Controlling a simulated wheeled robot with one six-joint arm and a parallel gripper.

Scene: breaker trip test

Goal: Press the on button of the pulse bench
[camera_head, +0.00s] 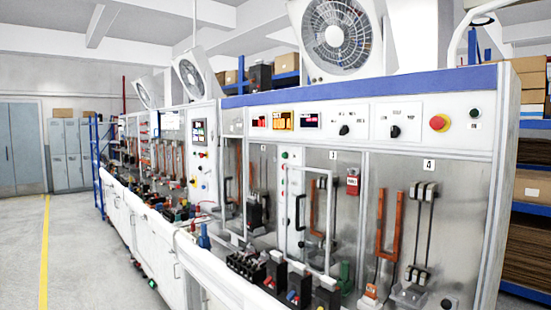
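A long white test bench with a blue top band (390,88) runs from the right foreground to the back left. On its upper panel are red and orange digital displays (283,121), black rotary knobs (344,130), a red mushroom button on yellow (440,122) and a small dark round button (474,112). A narrow panel lower down has a small green button (284,155) and other small buttons. Labels are too small to read, so I cannot tell which is the on button. My gripper is not in view.
Orange fork-shaped parts (388,225), cables and black breakers (298,284) stand along the bench's work surface. Large fans (338,35) sit on top. Blue shelves with boxes (531,188) stand at right. The floor at left is clear, with a yellow line (44,250).

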